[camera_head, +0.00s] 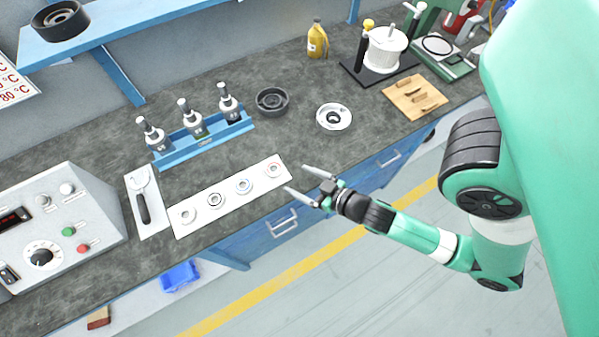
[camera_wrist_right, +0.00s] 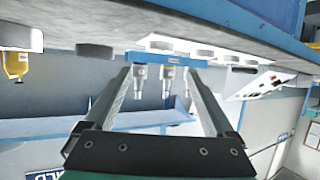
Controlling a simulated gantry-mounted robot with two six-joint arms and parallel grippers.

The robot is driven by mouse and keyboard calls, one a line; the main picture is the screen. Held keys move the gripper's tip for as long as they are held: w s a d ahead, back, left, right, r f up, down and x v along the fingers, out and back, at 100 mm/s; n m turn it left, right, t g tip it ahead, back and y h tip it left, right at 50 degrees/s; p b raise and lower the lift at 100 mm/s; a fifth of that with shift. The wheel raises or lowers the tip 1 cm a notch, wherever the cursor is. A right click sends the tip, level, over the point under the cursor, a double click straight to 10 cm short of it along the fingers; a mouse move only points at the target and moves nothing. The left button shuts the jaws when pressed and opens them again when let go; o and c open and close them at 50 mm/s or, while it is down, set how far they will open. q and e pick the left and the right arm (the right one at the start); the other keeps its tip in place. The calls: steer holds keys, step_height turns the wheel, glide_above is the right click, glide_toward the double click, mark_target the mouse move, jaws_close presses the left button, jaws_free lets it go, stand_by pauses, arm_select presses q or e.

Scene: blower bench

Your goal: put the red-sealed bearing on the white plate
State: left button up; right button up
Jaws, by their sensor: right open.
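The red-sealed bearing (camera_head: 273,170) lies at the right end of a white rectangular mat (camera_head: 229,194) on the bench, in a row with a blue-ringed bearing (camera_head: 243,186), a black-ringed one (camera_head: 215,199) and a plain pale one (camera_head: 188,214). A round white plate-like piece (camera_head: 334,116) with a dark centre lies farther back to the right. My right gripper (camera_head: 296,178) is open and empty, just right of the red-sealed bearing and apart from it. Its spread fingers also show in the right wrist view (camera_wrist_right: 160,76). My left gripper is not in view.
Behind the mat stands a blue rack (camera_head: 203,139) with several upright tools. A black ring (camera_head: 271,100) and a wooden board (camera_head: 414,96) lie farther back. A scraper on a white sheet (camera_head: 151,222) and a control box (camera_head: 62,232) are left. The bench's front edge is near the mat.

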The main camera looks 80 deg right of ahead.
steer(key=b+v, duration=0.2)
steer(key=v, duration=0.1)
stand_by(0.4)
steer(key=w+a+r+t+y, duration=0.1)
steer(key=w+r+t, duration=0.3)
steer(key=w+r, duration=0.7)
steer(key=w+a+r+t, duration=0.2)
steer(key=w+r+t, duration=0.1)
steer(key=w+r, duration=0.85)
steer(key=a+r+n+t+y, duration=0.2)
steer(key=a+r+t, duration=0.1)
steer(key=r, duration=0.8)
steer(key=s+a+r+n+t+y, duration=0.1)
steer(key=a+r+n+t+y, duration=0.1)
steer(key=r, duration=1)
steer(key=s+a+r+n+t+y, duration=0.1)
steer(key=a+r+n+t+y, duration=0.2)
steer(key=r, duration=0.8)
steer(key=shift+a+t+y, duration=0.4)
steer(key=shift+a+y, duration=0.2)
steer(key=shift+a, duration=0.6)
